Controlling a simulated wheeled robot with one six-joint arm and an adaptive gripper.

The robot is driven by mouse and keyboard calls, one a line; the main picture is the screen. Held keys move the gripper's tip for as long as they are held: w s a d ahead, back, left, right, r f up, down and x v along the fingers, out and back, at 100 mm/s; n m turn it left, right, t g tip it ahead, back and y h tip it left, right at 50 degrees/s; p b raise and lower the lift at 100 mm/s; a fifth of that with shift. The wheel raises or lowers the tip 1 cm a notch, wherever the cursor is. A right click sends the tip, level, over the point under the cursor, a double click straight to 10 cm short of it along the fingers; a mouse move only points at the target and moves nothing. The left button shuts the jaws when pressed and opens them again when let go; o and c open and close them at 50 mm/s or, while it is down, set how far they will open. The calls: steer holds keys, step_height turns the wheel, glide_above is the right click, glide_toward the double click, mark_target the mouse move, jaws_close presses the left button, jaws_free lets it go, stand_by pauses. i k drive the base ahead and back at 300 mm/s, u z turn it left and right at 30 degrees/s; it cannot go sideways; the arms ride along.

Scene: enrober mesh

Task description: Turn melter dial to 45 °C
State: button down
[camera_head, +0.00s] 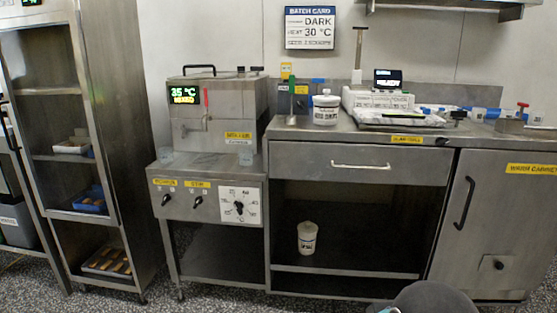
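The melter (215,112) is a steel tank on a stand left of the counter. Its display (184,95) reads 35 °C with a second line that looks like "MIXED". The melter dial (239,208) is a black knob on a white scale plate at the right of the stand's front panel. The scale numbers and the knob's exact setting are too small to read surely. Two smaller black knobs (166,200) (198,202) sit to its left under yellow labels. My gripper is not in view; a dark rounded part of my arm shows at the bottom edge.
A steel rack (118,150) with trays stands at the left. The counter (345,133) holds a white tub and a scale-like device (385,103). A batch card (310,28) on the wall reads DARK, 30 °C. Floor before the melter looks clear.

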mark_target(239, 207)
steer(key=z, duration=1.15)
steer(key=k, duration=0.9)
steer(key=u, duration=0.75)
steer(key=i, duration=0.5)
steer(key=u, duration=0.05)
